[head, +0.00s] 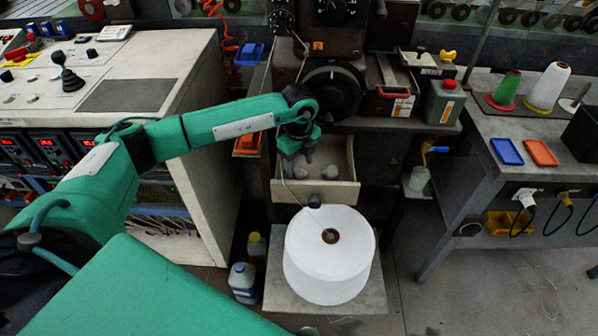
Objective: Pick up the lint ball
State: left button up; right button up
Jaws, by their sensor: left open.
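An open drawer (318,192) sticks out below the dark machine in the middle of the head view. Small greyish-white lint balls lie in it; one lint ball (330,172) is on the right, and another (300,173) is partly below my gripper. My left gripper (298,160) points down over the left part of the drawer. It is open, with nothing seen between its fingers. I cannot tell whether the fingertips touch the nearer ball. My right gripper is not in view.
A large white thread roll (328,262) stands on a low platform just in front of the drawer. Bottles (243,282) stand on the floor to its left. A control cabinet (140,85) is on the left, and a side table (480,150) with cones and trays is on the right.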

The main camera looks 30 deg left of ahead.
pick_arm(q)
notch_tip(320, 180, down, 2)
jog(key=shift+f, duration=0.1)
jog(key=c, duration=1.2)
